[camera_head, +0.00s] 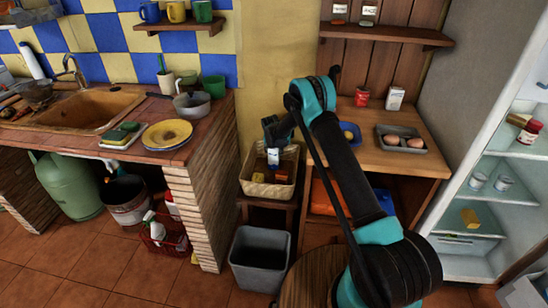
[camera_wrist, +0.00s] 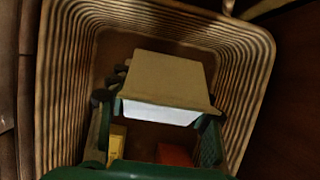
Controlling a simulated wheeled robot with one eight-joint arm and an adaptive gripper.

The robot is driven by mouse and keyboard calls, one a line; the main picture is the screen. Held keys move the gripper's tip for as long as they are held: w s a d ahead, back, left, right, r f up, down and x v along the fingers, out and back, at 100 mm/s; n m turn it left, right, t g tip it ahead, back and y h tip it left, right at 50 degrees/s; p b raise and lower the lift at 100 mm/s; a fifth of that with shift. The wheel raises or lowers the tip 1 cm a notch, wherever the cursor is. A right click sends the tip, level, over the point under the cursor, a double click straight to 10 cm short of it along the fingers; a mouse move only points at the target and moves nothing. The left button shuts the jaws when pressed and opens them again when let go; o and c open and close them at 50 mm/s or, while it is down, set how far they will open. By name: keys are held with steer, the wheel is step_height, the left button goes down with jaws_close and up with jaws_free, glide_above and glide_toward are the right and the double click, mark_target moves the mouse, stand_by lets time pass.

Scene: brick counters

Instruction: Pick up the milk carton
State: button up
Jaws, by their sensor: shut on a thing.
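A carton with a white and blue face (camera_head: 273,158), which looks like the milk carton, is at the wicker basket (camera_head: 262,190). My gripper (camera_head: 273,148) reaches down over the basket from above. In the wrist view, my gripper (camera_wrist: 163,98) has one green and black finger on each side of the carton (camera_wrist: 165,80) and is shut on it. The carton shows a beige face and a white lower edge there. The wicker basket's ribbed walls (camera_wrist: 250,70) surround it. I cannot tell whether the carton touches the basket's bottom.
A yellow thing (camera_wrist: 117,140) and a red thing (camera_wrist: 174,155) show low between my fingers. The basket stands on a small dark stool (camera_head: 262,203) between the brick counter (camera_head: 203,190) and the wooden shelf unit (camera_head: 420,165). A grey bin (camera_head: 260,257) stands in front.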

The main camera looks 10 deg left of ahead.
jaws_close()
steer(key=shift+r, duration=0.15)
